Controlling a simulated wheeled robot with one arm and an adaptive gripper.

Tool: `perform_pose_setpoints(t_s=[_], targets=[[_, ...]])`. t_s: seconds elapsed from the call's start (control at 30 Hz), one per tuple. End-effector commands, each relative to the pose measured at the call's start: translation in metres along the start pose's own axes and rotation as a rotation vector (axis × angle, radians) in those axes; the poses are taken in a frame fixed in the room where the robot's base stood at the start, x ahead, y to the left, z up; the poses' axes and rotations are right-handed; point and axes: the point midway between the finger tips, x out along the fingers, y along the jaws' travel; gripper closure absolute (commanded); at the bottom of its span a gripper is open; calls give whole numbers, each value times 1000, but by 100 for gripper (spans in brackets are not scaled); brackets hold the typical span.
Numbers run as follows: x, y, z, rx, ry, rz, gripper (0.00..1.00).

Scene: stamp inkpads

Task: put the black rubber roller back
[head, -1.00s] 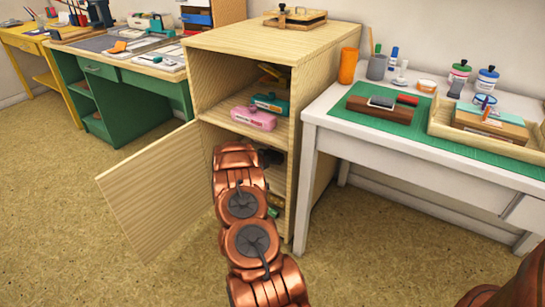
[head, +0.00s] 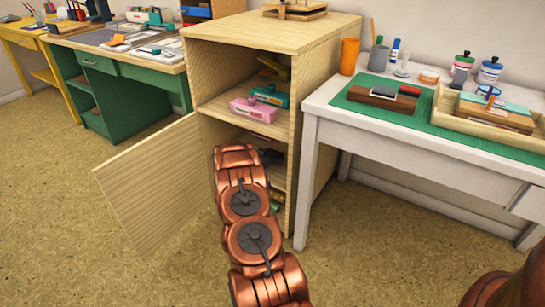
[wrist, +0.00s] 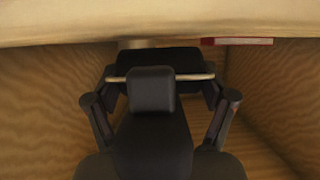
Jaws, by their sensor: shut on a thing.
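In the wrist view my gripper (wrist: 159,85) is inside a wooden compartment, its two dark fingers at either side of a black piece. This piece, apparently the black rubber roller (wrist: 142,60), is held between them, with a thin pale rod across it. Its far side is hidden. In the head view my copper arm reaches into the open wooden cabinet (head: 225,55) below its upper shelf. The dark gripper (head: 270,157) shows only partly behind the arm, and I cannot make out the roller there.
The cabinet door (head: 150,185) stands open to the left. A pink stapler-like item (head: 253,110) and a teal one (head: 268,95) lie on the shelf above my arm. A red-edged item (wrist: 236,41) shows beyond the gripper. A white table (head: 330,105) stands close at right.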

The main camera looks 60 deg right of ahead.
Motion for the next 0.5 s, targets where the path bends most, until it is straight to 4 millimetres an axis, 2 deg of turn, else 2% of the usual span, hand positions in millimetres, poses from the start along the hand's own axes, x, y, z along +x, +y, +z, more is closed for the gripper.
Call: perform_pose_setpoints(t_s=[0.5], targets=[[3,0,7,0,1,0,58]])
